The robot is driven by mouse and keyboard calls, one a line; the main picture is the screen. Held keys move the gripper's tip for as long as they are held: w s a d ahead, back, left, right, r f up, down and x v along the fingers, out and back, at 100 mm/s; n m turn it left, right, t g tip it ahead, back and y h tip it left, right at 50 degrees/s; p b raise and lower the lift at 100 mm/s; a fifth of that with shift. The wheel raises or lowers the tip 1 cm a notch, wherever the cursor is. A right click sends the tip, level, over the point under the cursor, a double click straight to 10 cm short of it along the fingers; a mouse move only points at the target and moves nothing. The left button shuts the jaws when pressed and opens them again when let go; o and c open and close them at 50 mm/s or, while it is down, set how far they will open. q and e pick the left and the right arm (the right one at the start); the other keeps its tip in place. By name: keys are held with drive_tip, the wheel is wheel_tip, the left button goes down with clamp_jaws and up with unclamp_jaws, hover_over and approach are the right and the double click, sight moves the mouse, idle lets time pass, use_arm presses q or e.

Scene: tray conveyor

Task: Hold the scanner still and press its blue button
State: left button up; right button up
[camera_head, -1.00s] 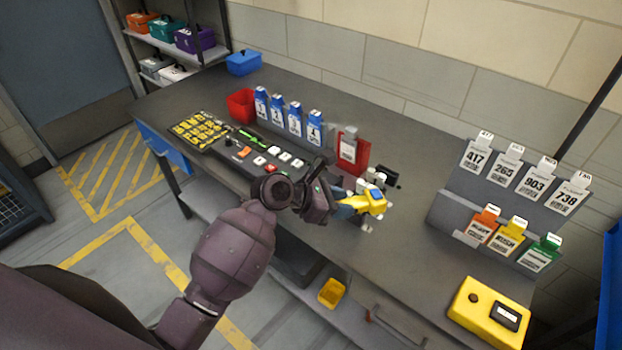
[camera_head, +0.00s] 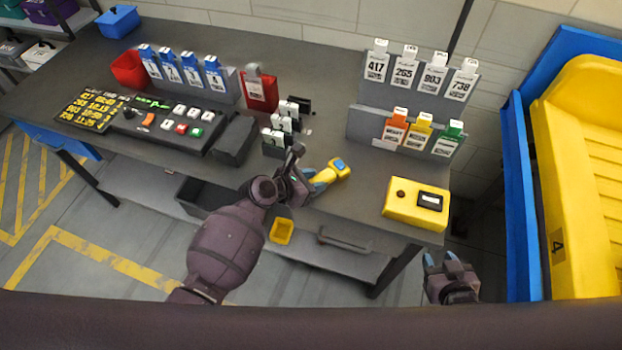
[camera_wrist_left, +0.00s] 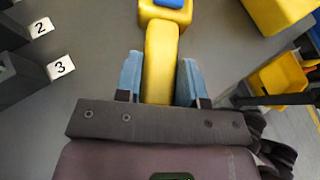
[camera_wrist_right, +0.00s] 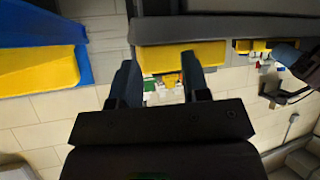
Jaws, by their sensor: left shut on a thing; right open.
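The yellow scanner (camera_head: 335,169) has a blue button (camera_head: 338,164) on its head. It is over the front part of the workbench. My left gripper (camera_head: 312,182) is shut on the scanner's handle. In the left wrist view the yellow handle (camera_wrist_left: 160,60) sits between the two blue fingers (camera_wrist_left: 160,80), and part of the blue button (camera_wrist_left: 170,3) shows at the top edge. My right gripper (camera_head: 446,262) is open and empty, in front of the bench's right end, apart from the scanner. The right wrist view shows nothing between its fingers (camera_wrist_right: 163,85).
A yellow box with a dark display (camera_head: 415,205) sits at the bench's front right. Card racks (camera_head: 405,105) stand behind it. A dark holder with white number tags (camera_head: 278,140) is left of the scanner. A blue frame with yellow trays (camera_head: 522,190) is at the right.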

drive_tip(key=shift+w, duration=0.1)
idle(0.6)
clamp_jaws()
idle(1.6)
